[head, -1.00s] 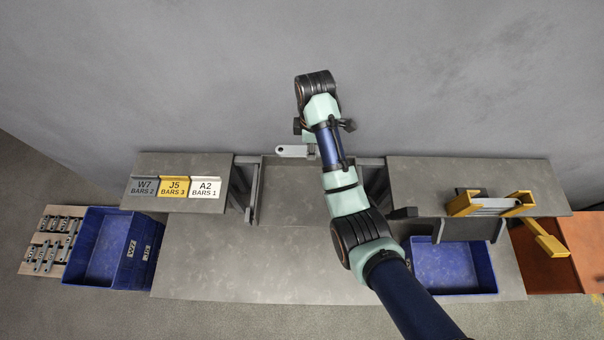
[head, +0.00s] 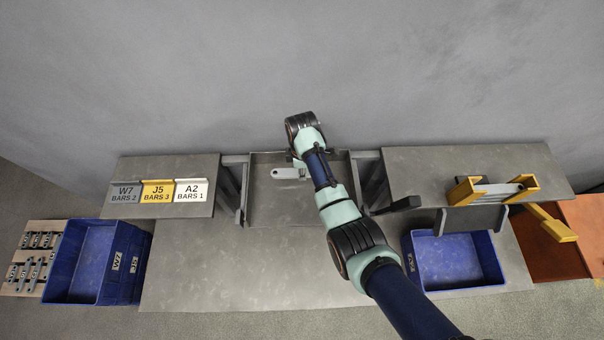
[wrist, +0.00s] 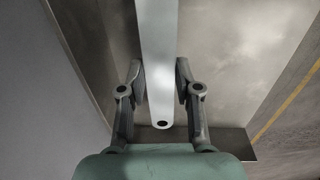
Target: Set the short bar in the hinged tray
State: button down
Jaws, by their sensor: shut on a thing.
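My gripper (wrist: 160,82) is shut on a light grey flat bar (wrist: 158,40) with a hole near its end. In the head view the bar (head: 286,173) sticks out to the left of my gripper, over the back part of a grey tray (head: 265,208). This tray, in the middle of the bench, appears to be the hinged tray. I cannot tell whether the bar touches its floor. The bar's other end is hidden by my arm in the head view.
Sign plates (head: 158,192) stand at left. A yellow fixture (head: 465,191) holding a grey bar (head: 498,189) is at right. A blue bin (head: 84,262) is far left, and another blue bin (head: 455,262) is front right. The front bench is clear.

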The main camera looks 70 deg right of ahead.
notch_tip(320, 180, down, 3)
jog(key=shift+r+b, duration=0.1)
jog(key=shift+b, duration=0.2)
jog(key=c, duration=0.8)
grip_release()
notch_tip(320, 180, up, 12)
jog(key=p, duration=0.3)
jog(key=shift+a, duration=0.1)
